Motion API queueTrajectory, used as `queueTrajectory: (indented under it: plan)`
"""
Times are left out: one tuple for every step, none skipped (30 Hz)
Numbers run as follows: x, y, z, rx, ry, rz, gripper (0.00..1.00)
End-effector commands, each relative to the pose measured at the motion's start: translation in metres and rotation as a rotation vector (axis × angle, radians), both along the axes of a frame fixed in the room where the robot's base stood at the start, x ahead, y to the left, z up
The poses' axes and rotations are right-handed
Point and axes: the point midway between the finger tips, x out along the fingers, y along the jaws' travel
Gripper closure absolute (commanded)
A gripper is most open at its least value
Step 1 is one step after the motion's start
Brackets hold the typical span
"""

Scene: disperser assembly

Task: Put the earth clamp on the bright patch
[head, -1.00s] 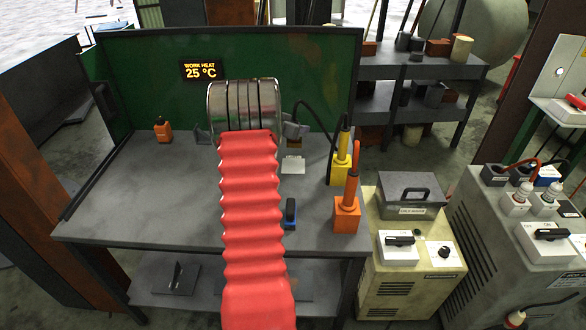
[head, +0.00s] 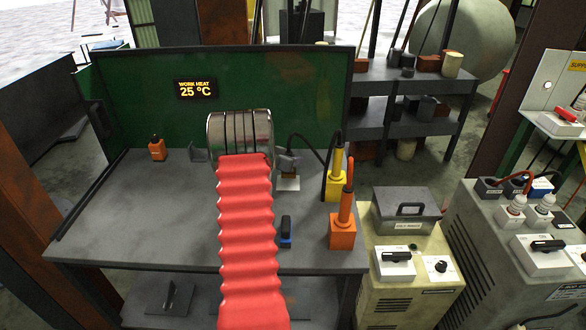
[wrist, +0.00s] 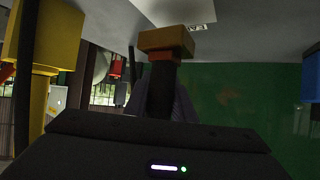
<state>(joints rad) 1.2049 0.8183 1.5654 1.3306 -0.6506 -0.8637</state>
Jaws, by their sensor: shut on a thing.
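The earth clamp (head: 289,168) is a grey body with a copper-brown block and a black cable; in the wrist view its orange-brown block (wrist: 166,41) sits on a dark stem. My gripper (wrist: 162,108) is shut on the clamp; in the head view my arm's metal rings and red sleeve hide most of it. The bright patch (head: 288,184) is a pale square on the grey bench, and it also shows at the top of the wrist view (wrist: 172,9). The clamp's block is over the patch's far part. I cannot tell whether they touch.
A yellow holder (head: 336,188) and an orange holder (head: 342,234), each with an upright tool, stand right of the patch. A small orange item (head: 157,149) is at back left. The bench's left side (head: 130,210) is clear.

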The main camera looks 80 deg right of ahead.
Motion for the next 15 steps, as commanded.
queueTrajectory:
  plan:
    - [0.000, 0.000, -0.003, -0.001, 0.001, 0.000, 1.00]
    - [0.000, 0.000, -0.005, 0.000, 0.002, 0.001, 1.00]
    - [0.000, 0.000, -0.010, -0.001, 0.001, 0.000, 1.00]
    - [0.000, 0.000, -0.014, -0.001, 0.001, 0.000, 1.00]
    - [0.000, 0.000, -0.018, 0.001, 0.002, 0.000, 1.00]
    - [0.000, 0.000, -0.023, 0.000, 0.002, 0.000, 1.00]
    - [0.000, 0.000, -0.026, -0.001, 0.001, 0.000, 1.00]
    - [0.000, 0.000, -0.029, -0.001, 0.001, 0.000, 1.00]
    - [0.000, 0.000, -0.032, -0.002, 0.002, 0.000, 1.00]
    - [0.000, 0.000, -0.033, -0.002, 0.001, 0.000, 1.00]
    - [0.000, 0.000, -0.034, -0.002, 0.001, 0.000, 1.00]
    - [0.000, 0.000, -0.035, -0.003, 0.000, 0.000, 1.00]
    - [0.000, -0.001, -0.035, -0.003, 0.000, 0.000, 1.00]
    - [0.000, -0.001, -0.034, -0.003, 0.000, 0.000, 1.00]
    - [0.000, 0.000, -0.034, -0.003, 0.000, 0.000, 1.00]
